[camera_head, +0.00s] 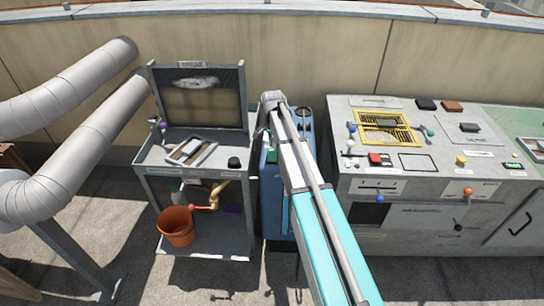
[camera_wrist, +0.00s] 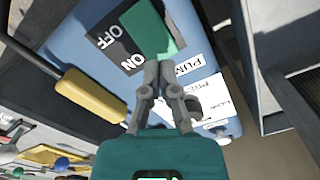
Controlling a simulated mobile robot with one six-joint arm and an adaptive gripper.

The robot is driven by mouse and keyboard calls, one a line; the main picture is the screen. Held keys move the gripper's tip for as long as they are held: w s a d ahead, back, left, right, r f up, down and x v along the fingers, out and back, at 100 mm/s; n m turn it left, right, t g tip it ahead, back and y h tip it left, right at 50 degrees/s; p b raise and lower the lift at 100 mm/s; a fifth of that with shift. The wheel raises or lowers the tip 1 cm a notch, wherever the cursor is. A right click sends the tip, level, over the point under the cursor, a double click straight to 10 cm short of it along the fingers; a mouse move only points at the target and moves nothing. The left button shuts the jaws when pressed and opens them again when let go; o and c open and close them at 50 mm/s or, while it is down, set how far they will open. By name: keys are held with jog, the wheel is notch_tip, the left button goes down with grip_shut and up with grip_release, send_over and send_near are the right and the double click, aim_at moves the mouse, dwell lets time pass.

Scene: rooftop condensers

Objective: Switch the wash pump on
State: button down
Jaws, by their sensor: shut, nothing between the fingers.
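The wash pump unit is a blue box (camera_head: 270,195) standing between the left stand and the grey cabinet; my arm hides much of it. In the wrist view the blue box (camera_wrist: 205,30) carries a dark plate (camera_wrist: 108,42) marked ON and OFF. A green switch (camera_wrist: 152,28) sits on this plate. My gripper (camera_wrist: 159,66) is shut and empty, its fingertips over the box at the near end of the green switch. I cannot tell whether they touch it. The switch's position is unclear. My gripper is hidden in the head view.
A yellow handle (camera_wrist: 92,96) on a dark bar lies left of my fingers. The grey cabinet (camera_head: 400,215) with knobs stands right of the blue box. The stand (camera_head: 205,240) with an orange bucket (camera_head: 176,226) is left. A wall (camera_head: 330,55) runs behind.

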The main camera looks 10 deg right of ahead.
aim_at(273, 151)
jog(key=shift+f+b, duration=1.5)
dwell(1.3)
jog(key=shift+r, duration=0.15)
jog(key=shift+r+p, duration=3.45)
jog(key=shift+p, duration=0.15)
jog(key=s+r+n+p, duration=0.4)
jog(key=s+r+p, duration=0.1)
jog(key=s, duration=0.9)
jog(key=s+a+r+n+p, duration=0.1)
jog(key=s+r+n+p, duration=0.4)
jog(key=s, duration=0.9)
jog(key=shift+r+p, duration=0.35)
